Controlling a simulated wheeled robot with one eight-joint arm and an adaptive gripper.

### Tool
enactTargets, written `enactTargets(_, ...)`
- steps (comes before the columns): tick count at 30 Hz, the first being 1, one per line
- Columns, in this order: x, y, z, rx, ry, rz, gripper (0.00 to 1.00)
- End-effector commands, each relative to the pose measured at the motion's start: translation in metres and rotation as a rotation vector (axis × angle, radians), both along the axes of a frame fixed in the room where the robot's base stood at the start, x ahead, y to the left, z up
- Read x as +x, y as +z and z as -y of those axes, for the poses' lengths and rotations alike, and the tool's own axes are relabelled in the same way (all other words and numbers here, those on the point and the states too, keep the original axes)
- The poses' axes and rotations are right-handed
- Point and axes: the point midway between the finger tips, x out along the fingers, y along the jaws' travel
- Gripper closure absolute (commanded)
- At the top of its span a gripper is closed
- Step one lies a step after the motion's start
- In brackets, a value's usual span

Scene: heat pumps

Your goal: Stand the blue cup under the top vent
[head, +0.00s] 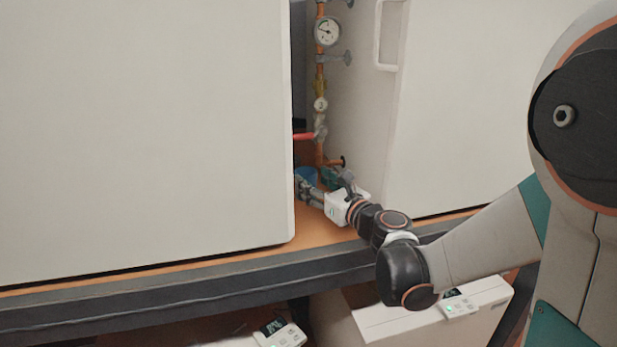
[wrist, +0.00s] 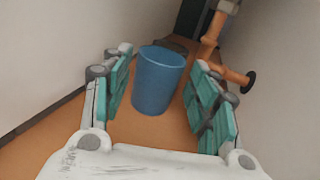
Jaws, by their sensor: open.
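The blue cup (wrist: 158,80) stands upright on the orange-brown surface in the gap between two large white units. In the head view only part of the cup (head: 307,175) shows, behind my gripper and beside the left unit's edge. My gripper (wrist: 163,82) is open, with its teal-padded fingers on either side of the cup and visible space left and right of it. In the head view my gripper (head: 318,186) reaches into the gap. No top vent can be made out in either view.
The left white unit (head: 145,130) and right white unit (head: 450,110) wall the narrow gap. An orange pipe with gauges (head: 320,75) and a red-handled valve (head: 303,136) stands at its back. In the wrist view a pipe with a black knob (wrist: 247,82) is right of the cup.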

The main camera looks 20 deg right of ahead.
Motion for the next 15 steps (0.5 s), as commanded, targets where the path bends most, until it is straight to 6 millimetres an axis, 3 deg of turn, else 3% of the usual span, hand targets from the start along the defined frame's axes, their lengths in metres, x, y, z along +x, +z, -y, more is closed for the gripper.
enactTargets(9, -0.060, 0.001, 0.020, 0.000, -0.004, 0.000, 0.46)
enactTargets(15, -0.077, 0.000, 0.025, 0.000, -0.001, 0.000, 0.46)
